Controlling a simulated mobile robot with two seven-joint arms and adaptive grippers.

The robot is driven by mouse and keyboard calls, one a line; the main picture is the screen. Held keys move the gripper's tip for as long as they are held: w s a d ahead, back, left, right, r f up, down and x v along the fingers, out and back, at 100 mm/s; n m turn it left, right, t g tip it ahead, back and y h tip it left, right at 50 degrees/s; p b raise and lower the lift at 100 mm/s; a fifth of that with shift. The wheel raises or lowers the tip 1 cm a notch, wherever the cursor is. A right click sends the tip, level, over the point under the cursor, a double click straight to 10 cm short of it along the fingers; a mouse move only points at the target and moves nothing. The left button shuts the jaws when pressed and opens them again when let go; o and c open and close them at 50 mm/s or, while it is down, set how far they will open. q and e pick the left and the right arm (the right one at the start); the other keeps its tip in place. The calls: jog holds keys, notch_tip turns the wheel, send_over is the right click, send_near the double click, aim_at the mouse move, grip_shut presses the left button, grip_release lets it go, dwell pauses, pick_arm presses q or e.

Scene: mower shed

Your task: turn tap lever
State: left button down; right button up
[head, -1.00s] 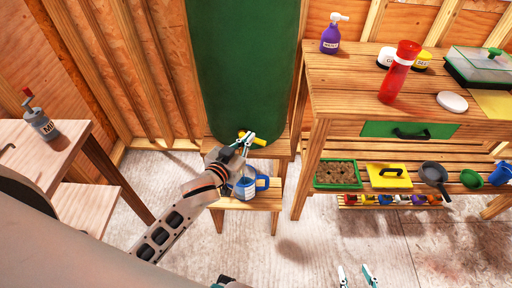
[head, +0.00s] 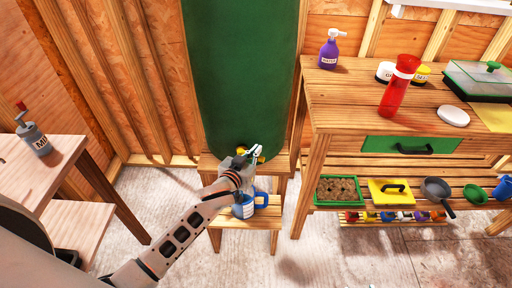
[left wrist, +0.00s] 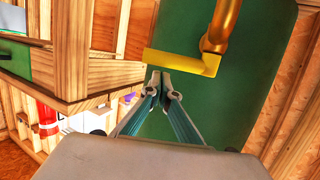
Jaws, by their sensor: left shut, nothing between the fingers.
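The green tank (head: 240,80) stands on a wooden stand, with a yellow tap low on its front, mostly covered by my left gripper in the head view. In the left wrist view the brass tap body (left wrist: 222,25) carries a flat yellow lever (left wrist: 180,62) that points left in the picture. My left gripper (head: 257,150) is shut and empty. Its fingertips (left wrist: 166,78) show right beside the lever; I cannot tell whether they touch it. A blue-handled jug (head: 243,209) stands on the low step below, partly behind my left arm. My right gripper is not in view.
A workbench (head: 340,95) stands right of the tank, with a purple spray bottle (head: 329,50) and a red bottle (head: 399,88) on top. A small table with a grey bottle (head: 34,137) is at left. The floor between is clear.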

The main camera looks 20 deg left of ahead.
pick_arm(q)
jog(key=shift+s+f, duration=0.25)
jog(key=shift+f, duration=0.25)
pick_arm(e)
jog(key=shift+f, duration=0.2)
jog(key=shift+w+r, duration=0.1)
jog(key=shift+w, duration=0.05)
pick_arm(q)
jog(key=r+p, duration=0.2)
jog(key=p, duration=0.1)
jog(key=r+p, duration=0.1)
jog(key=r, duration=0.1)
jog(key=shift+w+d, duration=0.1)
jog(key=shift+w, duration=0.25)
jog(key=a+p+v, duration=0.1)
jog(key=v, duration=0.8)
jog(key=shift+s+a+f, duration=0.2)
jog(key=shift+a+f, duration=0.05)
jog(key=shift+a, duration=0.2)
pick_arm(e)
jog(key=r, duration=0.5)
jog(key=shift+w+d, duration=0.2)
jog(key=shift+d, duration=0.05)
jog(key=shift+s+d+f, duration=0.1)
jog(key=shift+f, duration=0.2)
